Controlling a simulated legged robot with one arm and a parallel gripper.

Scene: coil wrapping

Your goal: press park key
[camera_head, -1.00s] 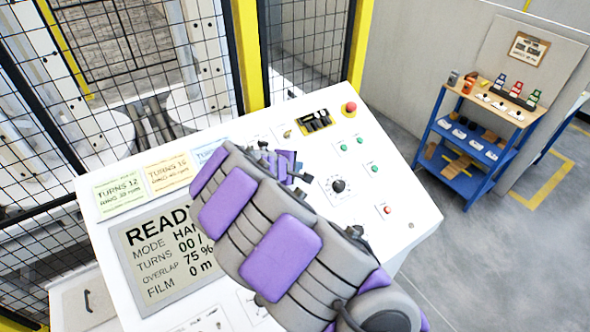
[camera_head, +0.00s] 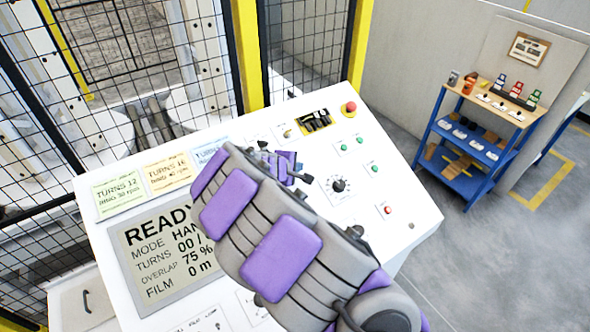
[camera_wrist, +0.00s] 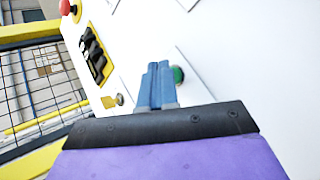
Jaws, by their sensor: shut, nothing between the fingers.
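The white sloped console (camera_head: 405,205) carries several small buttons; their labels are too small to read, so I cannot tell which is the park key. Green buttons (camera_head: 374,169) and a red one (camera_head: 387,210) sit on its right side. My gripper (camera_head: 290,170) is over the console's middle, partly hidden by my own arm. In the wrist view, my gripper's blue fingers (camera_wrist: 156,72) are shut together and empty, pointing at the panel. A green button (camera_wrist: 178,75) shows just right of the fingertips, partly behind them; I cannot tell if they touch.
A red emergency button (camera_head: 350,107), a black switch block (camera_head: 316,120) and a brass key switch (camera_head: 287,133) line the console's far edge. A screen (camera_head: 165,250) reads READY. A mesh fence (camera_head: 120,60) stands behind. A blue shelf (camera_head: 465,150) stands right, with clear floor between.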

